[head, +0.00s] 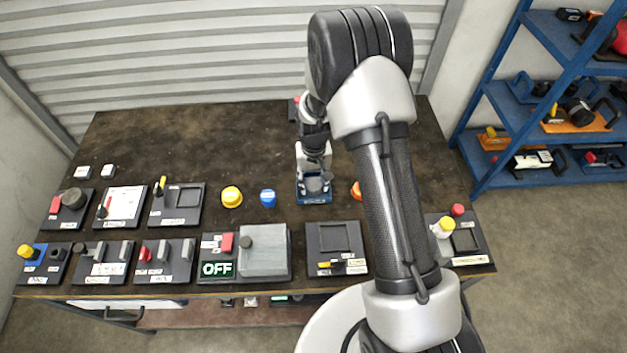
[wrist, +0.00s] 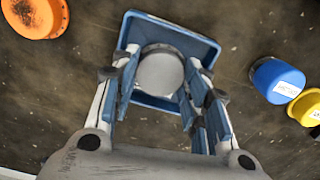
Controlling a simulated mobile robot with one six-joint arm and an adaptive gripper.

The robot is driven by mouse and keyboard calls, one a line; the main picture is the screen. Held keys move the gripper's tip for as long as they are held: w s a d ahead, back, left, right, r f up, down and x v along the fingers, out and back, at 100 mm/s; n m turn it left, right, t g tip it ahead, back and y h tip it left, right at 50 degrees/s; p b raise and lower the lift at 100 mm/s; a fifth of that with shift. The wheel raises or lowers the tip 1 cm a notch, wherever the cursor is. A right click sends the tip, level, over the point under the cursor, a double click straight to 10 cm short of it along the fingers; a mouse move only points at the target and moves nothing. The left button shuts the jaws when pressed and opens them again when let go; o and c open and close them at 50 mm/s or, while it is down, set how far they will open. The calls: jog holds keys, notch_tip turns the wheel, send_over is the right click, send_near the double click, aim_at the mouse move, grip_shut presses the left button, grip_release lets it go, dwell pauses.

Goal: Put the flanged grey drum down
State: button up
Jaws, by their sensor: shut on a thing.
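The grey drum (wrist: 160,76), with a pale round top and a darker rim, is between the fingers of my gripper (wrist: 161,92) in the wrist view. It also shows in the head view (head: 314,186), partly covered by the gripper (head: 314,172). My gripper is shut on the drum. A blue square tray (wrist: 198,44) lies directly around and below the drum; its front edge shows in the head view (head: 315,201). I cannot tell whether the drum touches the tray floor.
An orange drum (wrist: 36,14) lies to one side, a blue one (wrist: 278,82) and a yellow one (wrist: 306,106) to the other. Several dark control panels line the front of the brown table (head: 225,140). The back left of the table is clear. A blue shelf (head: 545,180) stands right.

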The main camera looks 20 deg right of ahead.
jog(key=shift+f, duration=0.25)
jog(key=o, duration=0.8)
jog(key=shift+r, duration=0.1)
jog(key=shift+c, duration=0.2)
